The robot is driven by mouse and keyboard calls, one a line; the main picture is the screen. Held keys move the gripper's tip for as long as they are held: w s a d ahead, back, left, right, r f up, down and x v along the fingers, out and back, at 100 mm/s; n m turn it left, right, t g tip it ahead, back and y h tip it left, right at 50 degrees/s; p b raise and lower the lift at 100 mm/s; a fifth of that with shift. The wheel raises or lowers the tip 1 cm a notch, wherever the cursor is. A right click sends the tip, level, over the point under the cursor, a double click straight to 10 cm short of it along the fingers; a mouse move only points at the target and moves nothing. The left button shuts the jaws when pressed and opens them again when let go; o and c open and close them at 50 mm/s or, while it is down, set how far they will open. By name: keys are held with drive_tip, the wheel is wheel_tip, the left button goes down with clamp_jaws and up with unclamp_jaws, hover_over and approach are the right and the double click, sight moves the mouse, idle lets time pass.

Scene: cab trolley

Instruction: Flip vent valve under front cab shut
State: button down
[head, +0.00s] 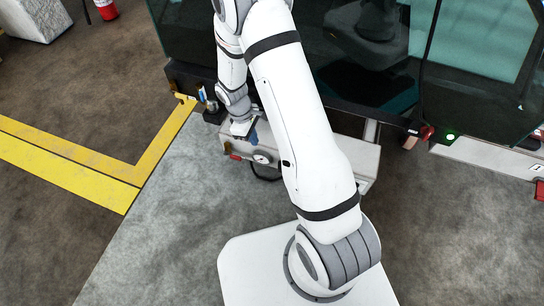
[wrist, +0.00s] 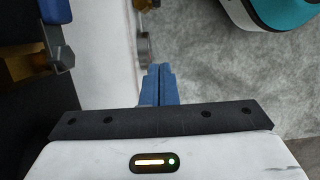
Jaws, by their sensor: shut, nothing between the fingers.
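What looks like the vent valve shows at the left of the wrist view: a brass body (wrist: 22,62) with a dark metal bracket or lever (wrist: 60,52) and a blue grip (wrist: 55,11) at the top edge. It is partly cut off, so I cannot tell its full lever position. In the head view a small blue piece (head: 203,94) shows under the cab's lower left corner. My gripper (wrist: 158,68) has its blue fingers together, with nothing between them. It is right of the valve and apart from it. In the head view my gripper (head: 254,138) is in front of the white box.
The white box (head: 328,158) under the dark-glazed cab (head: 455,70) carries a round gauge (head: 262,157) and a red part (head: 236,157). My arm hides part of it. Yellow floor lines (head: 70,172) lie to the left. The grey floor in front is clear.

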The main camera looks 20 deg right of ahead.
drive_tip(key=s+d+f+b, duration=0.3)
drive_tip(key=d+f+b, duration=0.2)
drive_tip(key=f, duration=0.4)
drive_tip(key=shift+s+d+f+b, duration=0.2)
drive_tip(key=shift+s+f+b, duration=0.1)
drive_tip(key=shift+s+b, duration=0.1)
